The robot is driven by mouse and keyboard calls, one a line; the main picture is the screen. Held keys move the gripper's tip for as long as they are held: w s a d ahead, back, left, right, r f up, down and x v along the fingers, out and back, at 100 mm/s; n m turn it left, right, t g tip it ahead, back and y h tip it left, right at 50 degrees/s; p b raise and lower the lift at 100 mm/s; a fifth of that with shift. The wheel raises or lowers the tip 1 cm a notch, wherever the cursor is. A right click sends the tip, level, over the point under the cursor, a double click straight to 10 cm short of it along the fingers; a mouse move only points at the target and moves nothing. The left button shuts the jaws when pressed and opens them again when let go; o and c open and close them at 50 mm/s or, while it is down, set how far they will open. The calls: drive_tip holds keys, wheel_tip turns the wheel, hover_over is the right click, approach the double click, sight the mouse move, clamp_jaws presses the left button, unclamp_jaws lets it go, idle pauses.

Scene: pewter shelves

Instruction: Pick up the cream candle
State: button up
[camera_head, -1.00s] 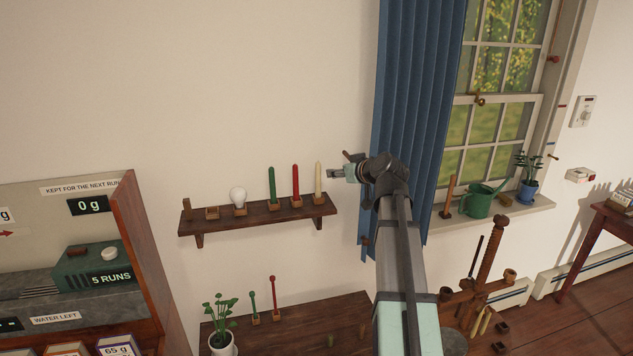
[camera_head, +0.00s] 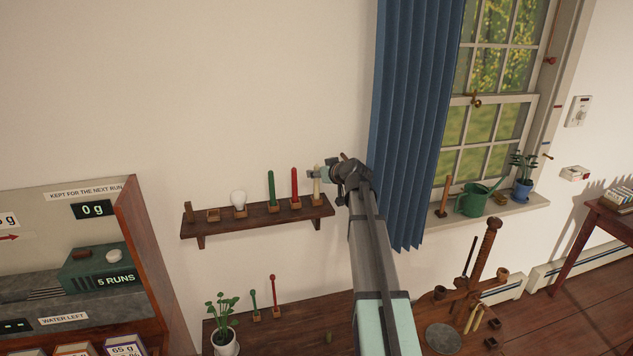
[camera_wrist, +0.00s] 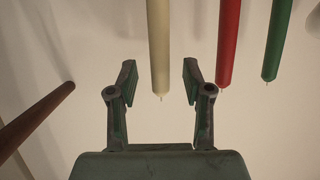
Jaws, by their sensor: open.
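The cream candle (camera_head: 317,187) stands upright in a small wooden holder at the right end of the dark wall shelf (camera_head: 258,220). My gripper (camera_head: 314,174) is at its upper part, and partly covers it in the head view. In the wrist view the cream candle (camera_wrist: 159,45) appears upside down, with its wick between the two fingers. My gripper (camera_wrist: 159,74) is open there, with a gap on both sides of the candle. No finger visibly touches it.
A red candle (camera_head: 295,184) and a green candle (camera_head: 271,187) stand close left of it on the shelf, then a white bulb (camera_head: 239,198). A blue curtain (camera_head: 412,120) hangs right, near my arm. Wall above the shelf is clear.

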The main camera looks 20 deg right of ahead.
drive_tip(key=shift+x, duration=0.9)
clamp_jaws()
drive_tip(key=shift+r, duration=0.1)
